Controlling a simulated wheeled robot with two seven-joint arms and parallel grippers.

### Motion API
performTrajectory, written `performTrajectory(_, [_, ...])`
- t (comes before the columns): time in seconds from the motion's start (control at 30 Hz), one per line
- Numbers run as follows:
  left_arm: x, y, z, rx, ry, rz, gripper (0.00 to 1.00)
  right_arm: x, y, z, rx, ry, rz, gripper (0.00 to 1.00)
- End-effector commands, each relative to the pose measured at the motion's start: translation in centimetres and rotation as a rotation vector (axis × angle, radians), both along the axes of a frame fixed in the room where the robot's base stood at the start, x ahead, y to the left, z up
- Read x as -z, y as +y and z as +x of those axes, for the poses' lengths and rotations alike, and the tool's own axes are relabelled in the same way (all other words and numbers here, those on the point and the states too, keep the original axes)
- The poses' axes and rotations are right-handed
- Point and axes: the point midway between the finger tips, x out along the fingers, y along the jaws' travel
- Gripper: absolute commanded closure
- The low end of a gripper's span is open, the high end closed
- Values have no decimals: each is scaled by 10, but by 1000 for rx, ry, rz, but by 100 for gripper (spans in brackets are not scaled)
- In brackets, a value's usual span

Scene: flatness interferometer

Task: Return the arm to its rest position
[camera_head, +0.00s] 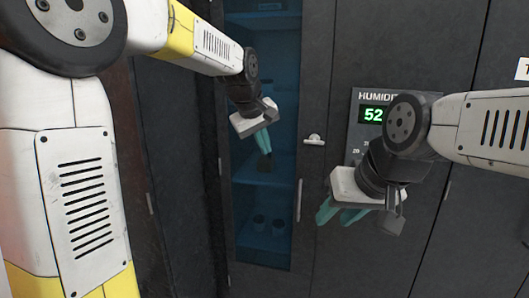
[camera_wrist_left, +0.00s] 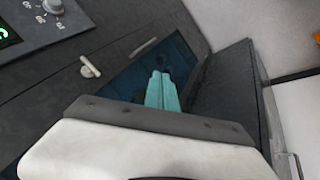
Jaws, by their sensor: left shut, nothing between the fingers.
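My left gripper (camera_head: 265,150) hangs from the arm that comes in from the left, in front of a blue-tinted glass cabinet door. Its teal fingers point down and are together, with nothing between them. They also show side by side in the left wrist view (camera_wrist_left: 161,80), over the dark glass. My right gripper (camera_head: 338,218) is at the right, below the humidity panel, with its teal fingers pointing down and left. No object shows in it, and its finger gap is unclear from this angle.
The glass door (camera_head: 262,225) shows shelves with small dark cups (camera_head: 259,223) inside. A latch (camera_head: 314,139) and a vertical handle (camera_head: 299,200) are beside it. The humidity panel (camera_head: 373,113) reads 52, partly covered by my right arm. Dark cabinet fronts (camera_head: 270,285) surround both arms.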

Motion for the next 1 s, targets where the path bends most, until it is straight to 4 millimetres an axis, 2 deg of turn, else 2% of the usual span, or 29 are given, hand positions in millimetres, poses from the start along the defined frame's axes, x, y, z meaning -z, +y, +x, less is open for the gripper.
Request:
performTrajectory(0.03, [-5,26,-20,19,-6,-5,100,0,0,0,0,0,0,64])
performTrajectory(0.2, [-4,86,-92,127,-43,30,100,0,0,0,0,0,0,64])
performTrajectory(0.33, [5,118,-152,208,-85,85,100,0,0,0,0,0,0,64])
performTrajectory(0.4, [14,130,-182,248,-104,123,100,0,0,0,0,0,0,64])
performTrajectory(0.5, [28,142,-217,295,-128,179,100,0,0,0,0,0,0,64])
performTrajectory(0.6, [41,148,-240,328,-141,225,100,0,0,0,0,0,0,64])
performTrajectory(0.7, [49,151,-253,349,-148,254,100,0,0,0,0,0,0,64])
performTrajectory(1.0, [52,152,-258,359,-150,265,100,0,0,0,0,0,0,64])
